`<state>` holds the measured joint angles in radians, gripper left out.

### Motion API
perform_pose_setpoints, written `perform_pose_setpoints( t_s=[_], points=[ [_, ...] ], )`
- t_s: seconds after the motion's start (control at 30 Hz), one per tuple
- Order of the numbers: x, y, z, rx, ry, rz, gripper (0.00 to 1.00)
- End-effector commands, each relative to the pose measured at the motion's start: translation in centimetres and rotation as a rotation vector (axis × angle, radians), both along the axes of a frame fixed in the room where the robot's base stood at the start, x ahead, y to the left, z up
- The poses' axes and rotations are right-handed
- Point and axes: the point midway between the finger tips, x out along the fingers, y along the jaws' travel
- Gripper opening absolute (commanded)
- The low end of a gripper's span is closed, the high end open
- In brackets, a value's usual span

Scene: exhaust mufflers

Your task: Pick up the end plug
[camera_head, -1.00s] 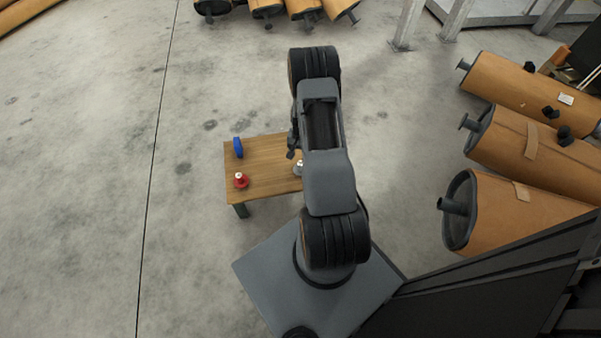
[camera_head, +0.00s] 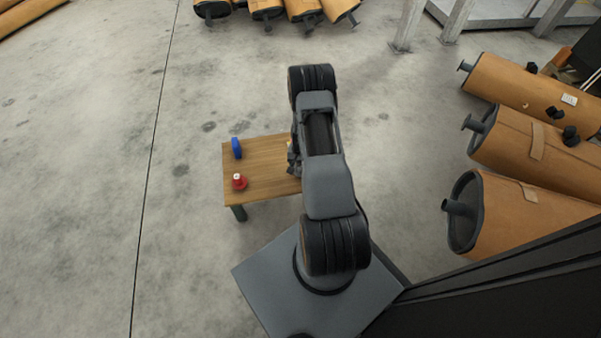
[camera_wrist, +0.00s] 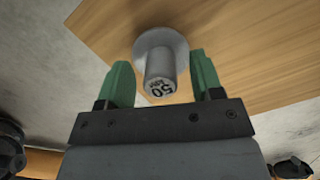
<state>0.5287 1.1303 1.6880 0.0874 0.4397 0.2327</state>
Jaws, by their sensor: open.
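The end plug (camera_wrist: 161,62) shows in the wrist view as a grey metal piece with a round flange and a narrower stem marked "50". It sits on the wooden table (camera_wrist: 255,60). My gripper (camera_wrist: 161,80) is open, with its green fingers on either side of the stem. I cannot tell whether the fingers touch it; gaps show on both sides. In the head view my arm hides the plug and most of my gripper, over the right part of the table (camera_head: 262,165).
A red part (camera_head: 239,182) and a blue ring-shaped part (camera_head: 237,148) stand on the left of the table. Large orange-brown mufflers (camera_head: 525,215) lie at the right, more at the back. The floor (camera_head: 80,200) on the left is clear.

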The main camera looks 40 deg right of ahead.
Motion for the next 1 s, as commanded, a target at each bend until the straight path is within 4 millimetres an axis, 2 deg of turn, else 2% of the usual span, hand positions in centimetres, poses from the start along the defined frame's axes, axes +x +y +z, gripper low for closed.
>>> perform_pose_setpoints(
  t_s=[0.07,0.63,0.87,1.0],
  points=[
    [0.02,-0.01,0.08,0.0,0.0,0.0,0.6],
    [0.02,-0.01,0.11,0.0,0.0,0.0,0.07],
    [0.03,-0.02,0.21,0.0,0.0,0.0,0.07],
    [0.05,-0.03,0.99,-0.001,-0.001,0.0,0.07]
  ],
)
